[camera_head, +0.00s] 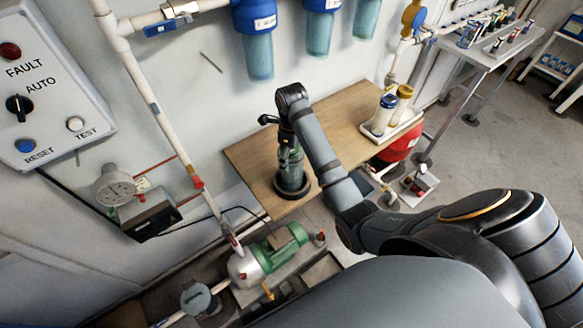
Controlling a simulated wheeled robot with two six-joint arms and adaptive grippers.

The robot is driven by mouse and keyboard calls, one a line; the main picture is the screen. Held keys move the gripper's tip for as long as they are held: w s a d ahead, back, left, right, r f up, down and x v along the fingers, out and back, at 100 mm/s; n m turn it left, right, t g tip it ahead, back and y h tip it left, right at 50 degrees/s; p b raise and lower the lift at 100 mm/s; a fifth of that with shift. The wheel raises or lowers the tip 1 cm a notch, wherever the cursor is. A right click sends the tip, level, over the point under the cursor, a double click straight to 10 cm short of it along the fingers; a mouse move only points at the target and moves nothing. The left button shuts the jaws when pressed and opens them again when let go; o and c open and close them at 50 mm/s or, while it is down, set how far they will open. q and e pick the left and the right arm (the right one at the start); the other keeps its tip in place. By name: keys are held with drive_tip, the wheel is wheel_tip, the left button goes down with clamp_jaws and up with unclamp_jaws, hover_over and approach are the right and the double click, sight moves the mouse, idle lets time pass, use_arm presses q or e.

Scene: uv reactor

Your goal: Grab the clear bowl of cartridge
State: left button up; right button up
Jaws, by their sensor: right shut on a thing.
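The clear bowl (291,172) looks dark and greenish, and stands upright at the black ring (293,191) on the wooden bench, near the bench's left end. My right gripper (287,139) comes down over it from above and is shut on its upper part. The gripper and wrist hide part of the bowl's top. I cannot tell whether the bowl's base rests in the ring or is slightly above it. Two cartridges, one dark-capped (384,115) and one tan-capped (400,104), stand in a white tray (394,136) at the bench's right side. My left gripper is out of view.
The wooden bench (340,123) is clear between the bowl and the tray. Blue-topped filter housings (259,45) hang on the wall above. A green pump (277,248) and white pipes (150,98) lie to the left and below.

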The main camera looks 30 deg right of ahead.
wheel_tip(320, 180, up, 10)
drive_tip(key=p, duration=0.9)
drive_tip(key=shift+f, duration=0.15)
